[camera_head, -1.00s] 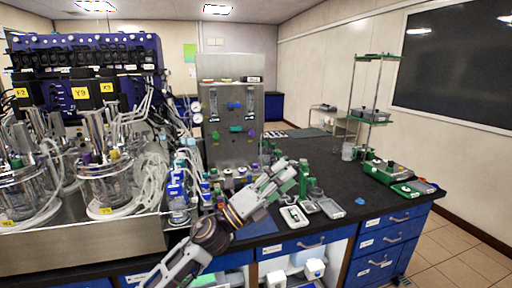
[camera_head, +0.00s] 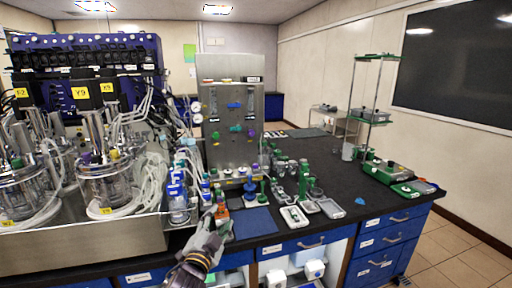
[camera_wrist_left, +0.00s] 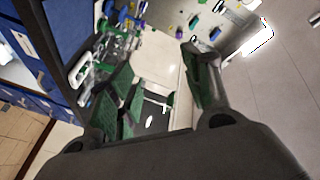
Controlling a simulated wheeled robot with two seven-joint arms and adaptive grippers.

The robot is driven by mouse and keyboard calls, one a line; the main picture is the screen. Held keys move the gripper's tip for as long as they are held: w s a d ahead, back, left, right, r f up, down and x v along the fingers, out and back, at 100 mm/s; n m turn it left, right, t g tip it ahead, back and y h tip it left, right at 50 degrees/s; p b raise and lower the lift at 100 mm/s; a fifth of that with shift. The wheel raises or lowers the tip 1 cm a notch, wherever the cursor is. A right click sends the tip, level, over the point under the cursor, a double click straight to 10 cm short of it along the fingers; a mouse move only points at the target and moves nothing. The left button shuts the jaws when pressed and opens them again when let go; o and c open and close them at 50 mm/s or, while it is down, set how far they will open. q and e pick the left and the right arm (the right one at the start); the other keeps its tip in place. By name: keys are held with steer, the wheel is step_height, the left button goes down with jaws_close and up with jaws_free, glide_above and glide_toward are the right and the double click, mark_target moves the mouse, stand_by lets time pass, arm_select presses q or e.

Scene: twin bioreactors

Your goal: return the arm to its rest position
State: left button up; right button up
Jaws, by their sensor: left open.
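My left gripper (camera_head: 219,220) is at the front edge of the dark bench in the head view, in front of the bottles and left of the blue mat. Its arm comes up from the bottom of the picture. In the left wrist view the two green-padded fingers (camera_wrist_left: 157,65) are spread apart with nothing held between them. The gripper partly hides small items at the bench edge behind it. My right gripper is not in view.
The blue mat (camera_head: 252,223) lies bare beside the gripper. Blue-labelled bottles (camera_head: 176,198) stand close on its left. The steel control unit (camera_head: 233,125) is behind, glass bioreactors (camera_head: 104,180) at left. Small scales (camera_head: 294,217) lie to the right.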

arm_select(q)
steer(key=s+a+f+n+g+y, duration=0.1)
steer(key=s+a+f+n+g, duration=0.25)
steer(key=f, duration=0.35)
steer(key=s+a+f+n+g+y, duration=0.25)
steer(key=s+f, duration=0.25)
steer(key=f, duration=0.3)
steer(key=s+a+f+n+g, duration=0.2)
steer(key=s+f+g, duration=0.25)
steer(key=s, duration=0.55)
steer(key=s+a+f+n+g, duration=0.1)
steer(key=s+a+f+g, duration=0.25)
steer(key=s+f, duration=0.4)
steer(key=s+f+g, duration=0.1)
steer(key=s+f, duration=0.1)
steer(key=f, duration=1.3)
steer(key=s+f, duration=0.2)
steer(key=f, duration=1.3)
steer(key=s+a+f, duration=0.3)
steer(key=s+f, duration=0.7)
steer(key=s+a+f+g, duration=0.1)
steer(key=s+a+f, duration=0.3)
steer(key=s+f, duration=0.6)
steer(key=shift+s+f, duration=0.35)
steer(key=shift+s, duration=0.2)
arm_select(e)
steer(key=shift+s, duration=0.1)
